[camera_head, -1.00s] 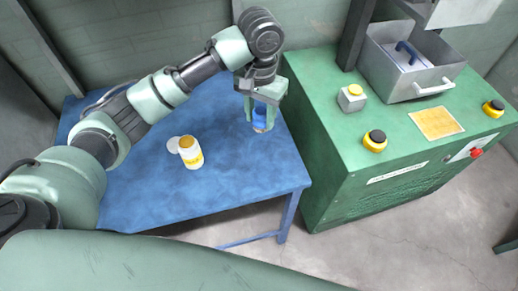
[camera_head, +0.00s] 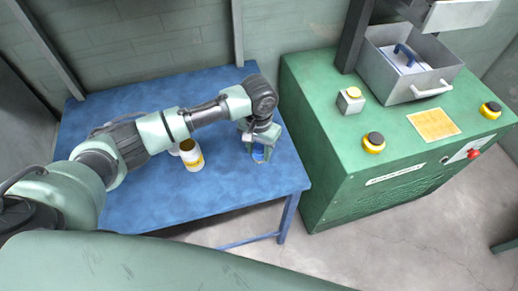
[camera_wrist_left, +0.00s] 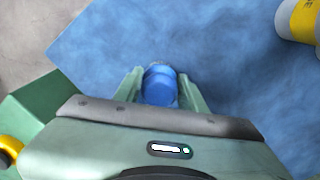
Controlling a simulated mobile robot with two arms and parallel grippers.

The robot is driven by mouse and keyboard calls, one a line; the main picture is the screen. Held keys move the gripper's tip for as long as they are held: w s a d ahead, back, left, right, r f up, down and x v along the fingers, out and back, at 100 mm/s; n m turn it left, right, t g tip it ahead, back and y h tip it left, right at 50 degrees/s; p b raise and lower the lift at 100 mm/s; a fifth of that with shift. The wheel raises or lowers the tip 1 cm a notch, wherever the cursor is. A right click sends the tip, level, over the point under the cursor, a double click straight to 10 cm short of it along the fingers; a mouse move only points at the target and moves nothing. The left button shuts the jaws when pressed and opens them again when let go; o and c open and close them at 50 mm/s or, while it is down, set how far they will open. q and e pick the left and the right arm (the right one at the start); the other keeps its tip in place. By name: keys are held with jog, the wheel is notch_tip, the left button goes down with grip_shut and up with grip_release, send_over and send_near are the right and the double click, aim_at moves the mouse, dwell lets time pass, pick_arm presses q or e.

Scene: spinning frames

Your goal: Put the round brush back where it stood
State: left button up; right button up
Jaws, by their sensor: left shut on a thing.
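The round brush (camera_head: 258,154) shows as a small blue, rounded body between the fingers of my left gripper (camera_head: 259,157), over the right part of the blue table. In the left wrist view the blue brush (camera_wrist_left: 160,84) sits between both fingers, with a small greyish edge at its far end. My left gripper is shut on it. The gripper hides much of the brush in the head view, and I cannot tell whether it touches the table. My right gripper is not in view.
A green machine (camera_head: 330,150) with buttons and a metal drawer (camera_head: 400,75) stands to the right. The table's front right is clear.

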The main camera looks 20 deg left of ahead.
aim_at(259, 147)
pick_arm(q)
jog(key=o, duration=1.2)
jog(key=shift+f, duration=0.15)
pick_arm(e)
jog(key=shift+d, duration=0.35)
pick_arm(q)
notch_tip(259, 147, up, 11)
jog(key=shift+r+b, duration=0.2)
jog(key=shift+b, duration=0.45)
jog(key=shift+r, duration=0.5)
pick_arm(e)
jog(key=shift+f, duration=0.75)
